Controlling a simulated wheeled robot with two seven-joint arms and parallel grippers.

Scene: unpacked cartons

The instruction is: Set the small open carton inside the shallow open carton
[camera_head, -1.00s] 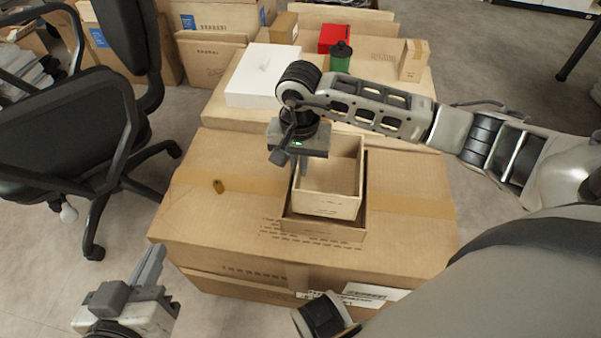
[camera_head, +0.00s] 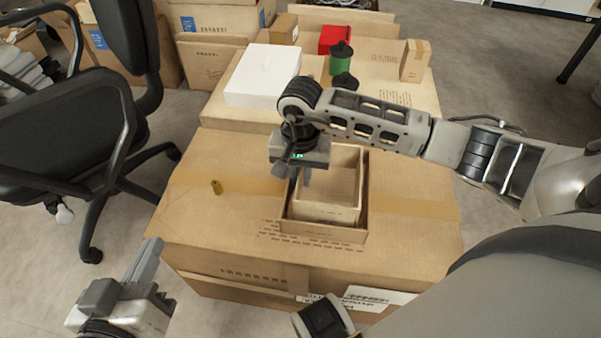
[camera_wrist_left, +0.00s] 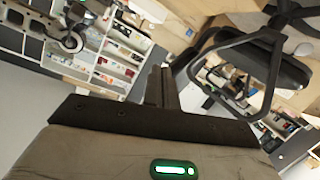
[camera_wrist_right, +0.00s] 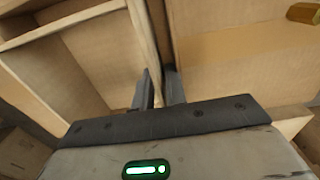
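The small open carton (camera_head: 328,213), pale wood-coloured and empty, is upright inside the outline of the shallow open carton (camera_head: 322,232). Its lower part is hidden behind the shallow carton's front wall. I cannot tell whether its base touches the floor there. My right gripper (camera_head: 303,180) points down at the small carton's left wall, with one finger on each side of it. In the right wrist view the fingers (camera_wrist_right: 160,88) close on that wall, with the small carton's inside (camera_wrist_right: 85,60) to the left. My left gripper (camera_head: 150,260) is shut and empty, left of the big box.
The shallow carton stands on a large taped cardboard box (camera_head: 410,225). A small yellow-brown object (camera_head: 216,187) lies on its left part. Behind are a white box (camera_head: 263,75), a red box (camera_head: 334,39) and a green canister (camera_head: 341,60). An office chair (camera_head: 75,140) stands left.

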